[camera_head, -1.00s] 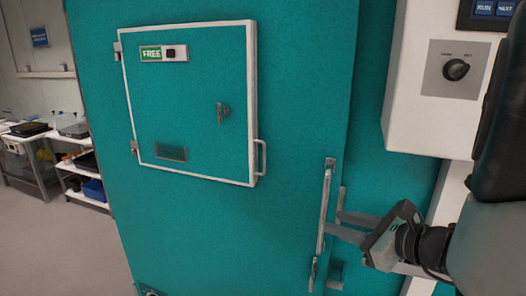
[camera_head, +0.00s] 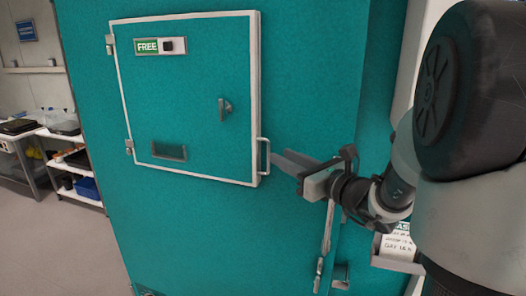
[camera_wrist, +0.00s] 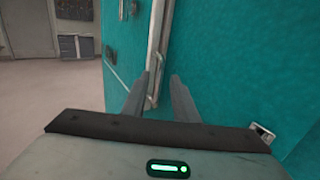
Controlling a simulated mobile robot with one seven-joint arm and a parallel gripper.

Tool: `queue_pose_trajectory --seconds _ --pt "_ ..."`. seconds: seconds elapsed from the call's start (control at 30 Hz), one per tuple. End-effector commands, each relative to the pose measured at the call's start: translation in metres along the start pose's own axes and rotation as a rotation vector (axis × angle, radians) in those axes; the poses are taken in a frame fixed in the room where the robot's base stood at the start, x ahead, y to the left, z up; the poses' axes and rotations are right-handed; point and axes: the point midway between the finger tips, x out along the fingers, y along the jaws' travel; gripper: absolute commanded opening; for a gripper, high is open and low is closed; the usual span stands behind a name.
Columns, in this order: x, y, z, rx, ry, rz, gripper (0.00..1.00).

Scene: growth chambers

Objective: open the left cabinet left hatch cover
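The hatch cover (camera_head: 190,110) is a teal panel with a white frame, set in a teal cabinet front. It looks shut. Its small white bar handle (camera_head: 265,155) is on the right edge; it also shows in the wrist view (camera_wrist: 159,68). A small latch (camera_head: 224,106) is left of the handle. My gripper (camera_head: 282,163) is just right of the handle, fingers pointing at it. In the wrist view my gripper (camera_wrist: 160,85) has its fingers apart, with the handle ahead between the tips. I cannot tell whether they touch it.
A FREE label (camera_head: 147,46) is at the hatch's top, and hinges (camera_head: 129,147) are on its left. A long vertical door handle (camera_head: 327,235) is below my gripper. Shelves with trays and a blue bin (camera_head: 87,187) stand at the far left. Open floor (camera_head: 50,235) lies left of the cabinet.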

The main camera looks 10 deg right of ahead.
Motion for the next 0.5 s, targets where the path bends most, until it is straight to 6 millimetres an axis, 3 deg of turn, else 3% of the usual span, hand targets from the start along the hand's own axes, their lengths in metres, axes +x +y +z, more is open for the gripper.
queue_pose_trajectory --seconds 0.2,0.5 --pt "0.037 0.0 0.0 0.0 0.001 0.001 0.26" --pt "0.052 0.0 0.0 -0.001 0.0 -0.001 0.26"
